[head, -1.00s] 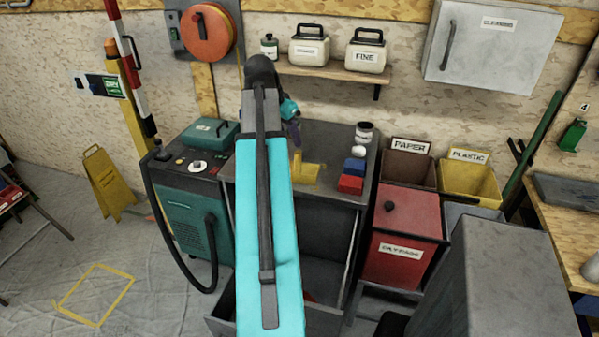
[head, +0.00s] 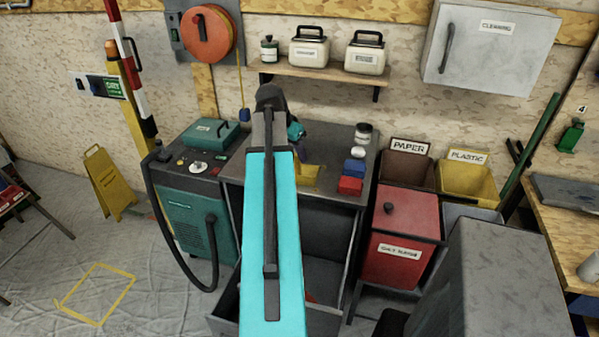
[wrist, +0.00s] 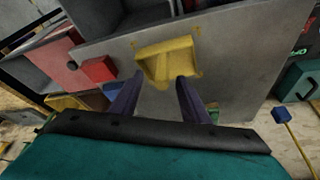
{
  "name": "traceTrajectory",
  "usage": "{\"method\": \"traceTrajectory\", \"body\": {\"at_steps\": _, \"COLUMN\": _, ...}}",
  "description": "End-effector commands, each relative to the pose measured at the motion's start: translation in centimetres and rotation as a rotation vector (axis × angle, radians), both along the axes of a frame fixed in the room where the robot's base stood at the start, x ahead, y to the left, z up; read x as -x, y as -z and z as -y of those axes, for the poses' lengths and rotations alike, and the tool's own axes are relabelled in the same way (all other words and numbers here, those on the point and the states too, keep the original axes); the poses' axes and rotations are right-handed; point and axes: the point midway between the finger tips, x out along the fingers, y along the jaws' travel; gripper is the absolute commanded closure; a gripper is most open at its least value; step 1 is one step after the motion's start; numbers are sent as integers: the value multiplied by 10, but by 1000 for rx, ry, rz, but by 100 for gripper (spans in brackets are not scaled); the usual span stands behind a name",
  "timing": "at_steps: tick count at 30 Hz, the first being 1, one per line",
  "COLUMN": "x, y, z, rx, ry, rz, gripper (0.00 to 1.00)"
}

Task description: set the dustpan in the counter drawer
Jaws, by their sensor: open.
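The yellow dustpan (head: 305,178) lies on the grey counter top (head: 333,140), partly hidden behind my arm in the head view. In the wrist view the dustpan (wrist: 168,62) lies just beyond my fingertips. My gripper (wrist: 160,79) is open and empty, its two dark fingers apart and pointing at the dustpan; I see no clear contact. In the head view my gripper (head: 297,143) is above the counter, mostly hidden by my arm. The counter drawer (head: 222,309) stands pulled out below the counter top, its middle hidden by my arm.
Red and blue blocks (head: 351,184) and small jars (head: 363,133) stand on the counter's right side. A green machine (head: 190,225) with a hose stands to the left. A red bin (head: 403,238) and a grey cabinet (head: 500,280) stand to the right.

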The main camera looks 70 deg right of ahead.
Motion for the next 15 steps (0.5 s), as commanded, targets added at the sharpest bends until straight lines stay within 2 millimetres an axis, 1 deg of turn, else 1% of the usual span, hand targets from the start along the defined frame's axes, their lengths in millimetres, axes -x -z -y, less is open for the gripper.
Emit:
{"method": "traceTrajectory", "body": {"at_steps": 5, "x": 1, "y": 8, "z": 3, "rx": -1, "ry": 0, "rz": -1, "gripper": 58}}
{"method": "traceTrajectory", "body": {"at_steps": 15, "x": 1, "y": 8, "z": 3, "rx": 0, "ry": 0, "rz": 0, "gripper": 58}}
